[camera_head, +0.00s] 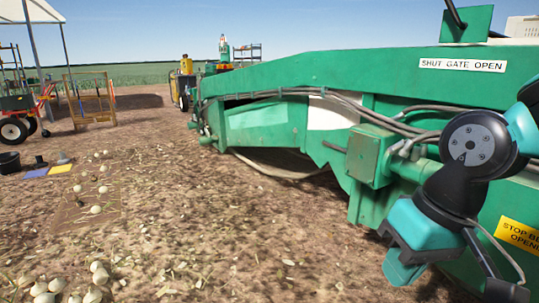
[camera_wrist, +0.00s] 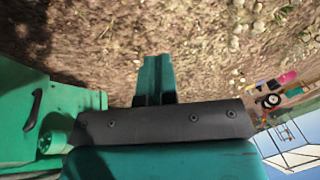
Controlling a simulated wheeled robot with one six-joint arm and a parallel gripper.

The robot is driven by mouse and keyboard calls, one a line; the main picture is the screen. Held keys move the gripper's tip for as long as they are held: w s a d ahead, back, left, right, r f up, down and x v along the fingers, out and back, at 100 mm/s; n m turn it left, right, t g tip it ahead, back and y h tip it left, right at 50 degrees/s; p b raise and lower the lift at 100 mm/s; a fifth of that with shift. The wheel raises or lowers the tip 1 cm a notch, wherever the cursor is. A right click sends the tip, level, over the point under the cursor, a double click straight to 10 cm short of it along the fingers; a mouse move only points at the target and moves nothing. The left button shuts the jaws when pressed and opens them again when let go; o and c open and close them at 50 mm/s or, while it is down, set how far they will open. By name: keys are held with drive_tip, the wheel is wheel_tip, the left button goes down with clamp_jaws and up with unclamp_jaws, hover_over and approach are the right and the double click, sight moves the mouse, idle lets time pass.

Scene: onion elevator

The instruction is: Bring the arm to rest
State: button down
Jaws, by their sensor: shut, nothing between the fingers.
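My gripper (camera_head: 402,274) is at the lower right of the head view, in front of the green machine's side. It points down toward the soil and holds nothing. In the wrist view its teal fingers (camera_wrist: 155,80) are together above bare ground. My black and teal arm is bent beside the machine, its round joint level with the machine's flank. I cannot tell the exact gap between arm and machine.
The green machine (camera_head: 290,85) fills the right side. Its black handle (camera_wrist: 33,110) shows in the wrist view. The middle ground is open.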

drive_tip(key=s+a+n+g+y, duration=0.15)
drive_tip(key=s+n, duration=0.25)
drive_tip(key=s, duration=0.4)
wheel_tip(320, 180, up, 22)
drive_tip(key=p, duration=2.2)
drive_tip(key=shift+w+a+r+p, duration=0.15)
drive_tip(key=shift+a+r+p, duration=0.1)
drive_tip(key=shift+a+p, duration=0.05)
drive_tip(key=shift+t, duration=0.25)
